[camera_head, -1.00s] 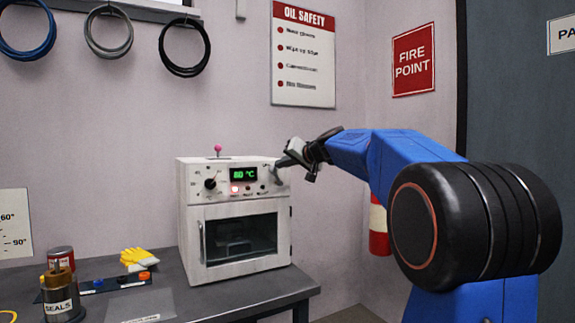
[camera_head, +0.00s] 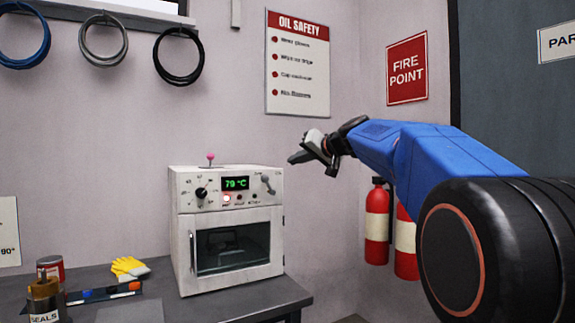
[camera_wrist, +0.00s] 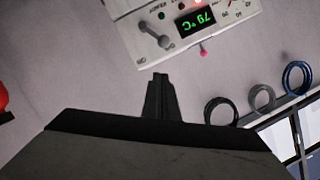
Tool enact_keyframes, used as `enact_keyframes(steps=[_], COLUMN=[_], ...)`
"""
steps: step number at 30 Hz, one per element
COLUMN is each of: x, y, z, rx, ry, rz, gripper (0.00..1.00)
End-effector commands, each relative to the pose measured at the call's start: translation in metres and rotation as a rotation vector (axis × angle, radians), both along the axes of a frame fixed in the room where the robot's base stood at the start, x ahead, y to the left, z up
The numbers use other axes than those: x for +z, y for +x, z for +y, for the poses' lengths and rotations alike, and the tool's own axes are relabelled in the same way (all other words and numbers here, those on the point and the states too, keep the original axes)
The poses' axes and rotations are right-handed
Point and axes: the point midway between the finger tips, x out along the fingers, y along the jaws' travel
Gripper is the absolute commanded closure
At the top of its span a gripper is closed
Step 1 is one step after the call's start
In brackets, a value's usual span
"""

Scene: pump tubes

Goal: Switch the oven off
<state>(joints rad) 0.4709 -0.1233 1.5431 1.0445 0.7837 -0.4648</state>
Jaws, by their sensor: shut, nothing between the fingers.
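The white oven (camera_head: 237,270) stands on the grey bench. Its green display (camera_head: 236,183) reads 79 °C, and a red light (camera_head: 227,199) glows below it. A black dial (camera_head: 201,193) is left of the display. A grey lever switch (camera_head: 267,184) is at the right of the panel, its handle tilted. The wrist view shows the lever (camera_wrist: 154,34) upside down beside the display. My gripper (camera_head: 291,159) is shut and empty, up and to the right of the oven, apart from it. It shows in the wrist view too (camera_wrist: 160,78).
Two red fire extinguishers (camera_head: 377,225) hang on the wall below my arm. Yellow gloves (camera_head: 129,267), a red tin (camera_head: 50,266) and a brown seals container (camera_head: 44,297) are on the bench (camera_head: 255,305) left of the oven. Air around my gripper is clear.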

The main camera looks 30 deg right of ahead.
Motion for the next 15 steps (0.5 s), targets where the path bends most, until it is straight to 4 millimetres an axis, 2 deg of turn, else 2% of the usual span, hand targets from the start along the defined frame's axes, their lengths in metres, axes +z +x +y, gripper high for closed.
enact_keyframes(steps=[6, 15], x=[0.005, 0.005], y=[-0.019, -0.022], z=[-0.005, -0.005], rx=[-0.001, 0.001], ry=[0.0, 0.0], rz=[0.001, 0.001], gripper=[1.0, 1.0])
